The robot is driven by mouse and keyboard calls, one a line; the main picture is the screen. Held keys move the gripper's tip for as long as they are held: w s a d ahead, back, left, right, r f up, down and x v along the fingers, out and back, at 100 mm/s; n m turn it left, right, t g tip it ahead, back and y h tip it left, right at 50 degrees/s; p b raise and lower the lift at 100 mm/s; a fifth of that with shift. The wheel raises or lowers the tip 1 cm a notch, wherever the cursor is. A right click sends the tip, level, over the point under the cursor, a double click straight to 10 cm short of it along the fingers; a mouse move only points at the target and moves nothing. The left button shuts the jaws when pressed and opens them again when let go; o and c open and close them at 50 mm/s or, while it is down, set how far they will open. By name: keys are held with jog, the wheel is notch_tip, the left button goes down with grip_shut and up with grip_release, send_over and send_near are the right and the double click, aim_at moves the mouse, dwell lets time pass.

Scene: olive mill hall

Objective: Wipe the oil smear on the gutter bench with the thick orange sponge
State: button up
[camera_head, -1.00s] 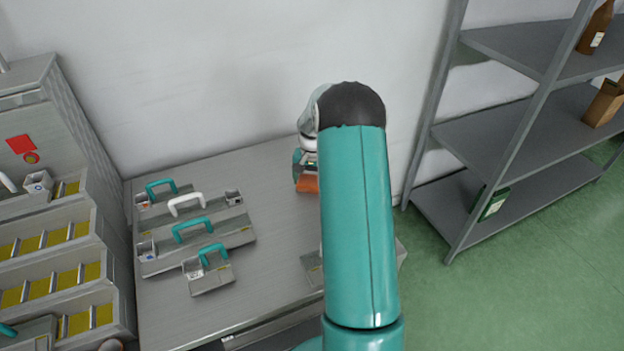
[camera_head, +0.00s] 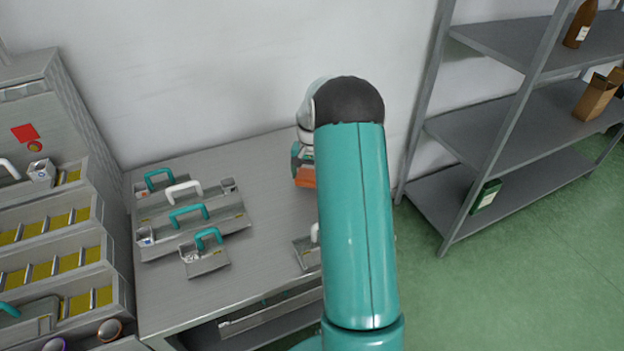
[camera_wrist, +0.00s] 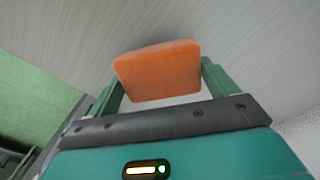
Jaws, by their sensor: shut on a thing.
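The thick orange sponge (camera_wrist: 158,72) is held between the two green fingers of my gripper (camera_wrist: 160,88) in the wrist view. In the head view the sponge (camera_head: 305,178) shows just left of my teal arm, low over the far right part of the gutter bench (camera_head: 270,230). I cannot tell whether it touches the bench top. Most of my gripper (camera_head: 303,158) is hidden behind the arm in the head view. I see no oil smear in these frames; my arm covers part of the bench.
Grey metal pieces with teal and white handles (camera_head: 190,225) lie on the bench's left half. Another grey piece (camera_head: 306,252) lies near the arm. A stepped unit with yellow strips (camera_head: 50,240) stands left. A grey shelf rack (camera_head: 520,130) with bottle and boxes stands right.

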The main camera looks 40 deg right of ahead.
jog(key=shift+s+r, duration=0.1)
jog(key=shift+r, duration=1.25)
jog(key=shift+w+r, duration=0.2)
jog(key=shift+r, duration=0.45)
jog(key=shift+s+r, duration=0.15)
jog(key=shift+r, duration=0.75)
